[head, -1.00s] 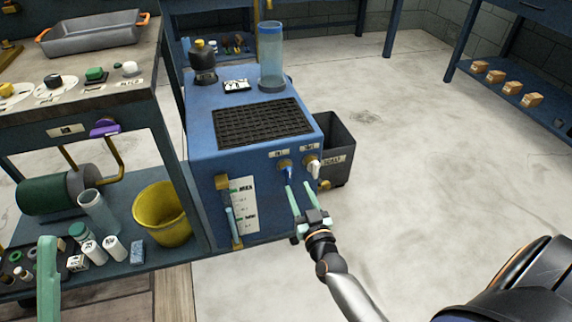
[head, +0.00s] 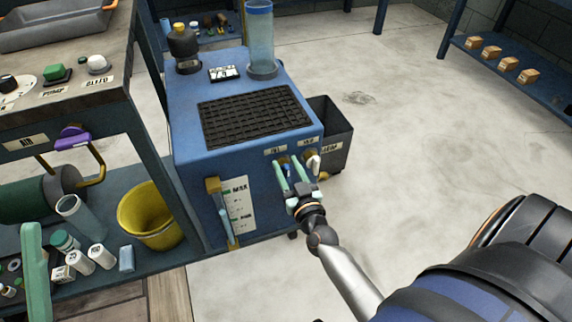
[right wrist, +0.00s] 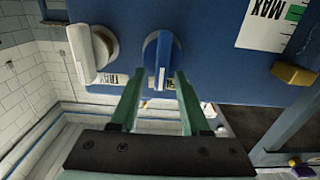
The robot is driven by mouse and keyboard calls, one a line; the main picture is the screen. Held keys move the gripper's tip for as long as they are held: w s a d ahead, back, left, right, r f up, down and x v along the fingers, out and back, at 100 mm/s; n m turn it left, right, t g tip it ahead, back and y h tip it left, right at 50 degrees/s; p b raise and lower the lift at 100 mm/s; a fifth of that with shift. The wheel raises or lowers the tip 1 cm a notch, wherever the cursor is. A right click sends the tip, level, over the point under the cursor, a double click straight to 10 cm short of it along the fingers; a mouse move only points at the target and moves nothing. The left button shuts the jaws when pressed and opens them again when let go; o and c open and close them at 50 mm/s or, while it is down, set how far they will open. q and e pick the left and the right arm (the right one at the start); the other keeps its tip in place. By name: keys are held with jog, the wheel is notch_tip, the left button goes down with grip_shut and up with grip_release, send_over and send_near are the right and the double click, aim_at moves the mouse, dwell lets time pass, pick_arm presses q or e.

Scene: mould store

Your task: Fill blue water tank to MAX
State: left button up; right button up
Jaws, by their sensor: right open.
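The blue water tank (head: 187,137) stands in the middle of the head view with a black grate on top. Its front has a sight tube (head: 224,215) beside a white scale (head: 238,203) marked MAX; I cannot read the level surely. A blue-handled valve (right wrist: 164,55) and a white-handled valve (right wrist: 83,50) sit side by side on the front. My right gripper (head: 290,168) is open at the blue handle; in the right wrist view its fingertips lie either side of the handle's lower end, with gaps. A green finger of my left gripper (head: 34,255) shows at lower left; its opening is hidden.
A clear cylinder (head: 260,42) and dark bottle (head: 184,48) stand on the tank. A dark bin (head: 335,155) is right behind it. A workbench (head: 100,100) and yellow bucket (head: 150,215) are to the left. Open floor (head: 420,120) lies to the right.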

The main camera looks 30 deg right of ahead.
grip_shut()
jog(key=shift+r+m, duration=0.1)
jog(key=shift+m, duration=0.2)
dwell(0.5)
jog(key=shift+d+m+p, duration=0.35)
jog(key=shift+m+p, duration=0.45)
jog(key=shift+m, duration=0.4)
jog(key=shift+s+d+f+m+p, duration=0.1)
jog(key=shift+d+m+p, duration=0.15)
jog(key=shift+m, duration=0.65)
jog(key=shift+s+d+f+m+p, duration=0.1)
jog(key=shift+m+p, duration=0.1)
jog(key=shift+m, duration=0.7)
jog(key=shift+w, duration=0.1)
